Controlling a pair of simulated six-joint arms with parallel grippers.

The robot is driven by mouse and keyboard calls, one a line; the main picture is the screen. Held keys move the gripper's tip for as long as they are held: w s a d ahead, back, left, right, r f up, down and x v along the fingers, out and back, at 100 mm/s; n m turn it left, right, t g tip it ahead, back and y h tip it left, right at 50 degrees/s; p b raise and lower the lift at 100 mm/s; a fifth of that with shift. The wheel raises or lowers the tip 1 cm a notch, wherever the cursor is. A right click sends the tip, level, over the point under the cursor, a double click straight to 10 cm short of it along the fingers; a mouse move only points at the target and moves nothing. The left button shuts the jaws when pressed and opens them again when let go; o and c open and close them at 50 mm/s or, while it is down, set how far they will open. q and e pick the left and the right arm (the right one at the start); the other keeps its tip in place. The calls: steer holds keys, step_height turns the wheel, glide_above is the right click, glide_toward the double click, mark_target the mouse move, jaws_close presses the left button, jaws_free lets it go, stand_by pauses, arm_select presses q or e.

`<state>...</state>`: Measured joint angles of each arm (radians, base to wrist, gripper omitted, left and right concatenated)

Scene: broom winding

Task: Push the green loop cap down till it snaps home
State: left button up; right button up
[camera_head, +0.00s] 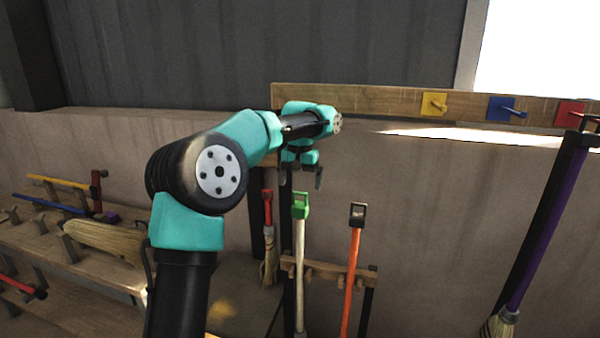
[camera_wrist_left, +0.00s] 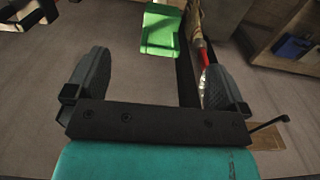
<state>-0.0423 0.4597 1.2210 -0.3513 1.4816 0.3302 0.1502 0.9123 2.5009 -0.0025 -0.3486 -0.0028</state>
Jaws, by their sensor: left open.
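The green loop cap (camera_head: 300,205) sits at the top of a pale upright broom handle (camera_head: 299,262) in the wooden rack. In the left wrist view the green cap (camera_wrist_left: 161,30) shows at the top middle, ahead of the fingers. My left gripper (camera_head: 303,177) is above the cap and apart from it in the head view. In the left wrist view its two fingers (camera_wrist_left: 152,88) are spread wide with nothing between them. Whether the cap is fully seated on the handle cannot be told. My right gripper is not in view.
An orange handle with a dark loop (camera_head: 357,215) stands to the right in the rack (camera_head: 325,268). A red-topped broom (camera_head: 267,225) is close on the left. A purple broom (camera_head: 545,235) hangs from the peg board (camera_head: 375,102). A bench (camera_head: 95,265) holds more brooms.

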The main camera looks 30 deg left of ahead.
mark_target(300, 204)
arm_select(q)
steer(key=shift+f, duration=3.05)
steer(key=shift+c, duration=0.2)
steer(key=c, duration=1.5)
steer(key=shift+o, duration=0.2)
steer(key=shift+f, duration=0.7)
steer(key=o, duration=1.5)
steer(key=shift+r, duration=0.15)
steer(key=shift+r, duration=0.15)
steer(key=shift+r, duration=4.9)
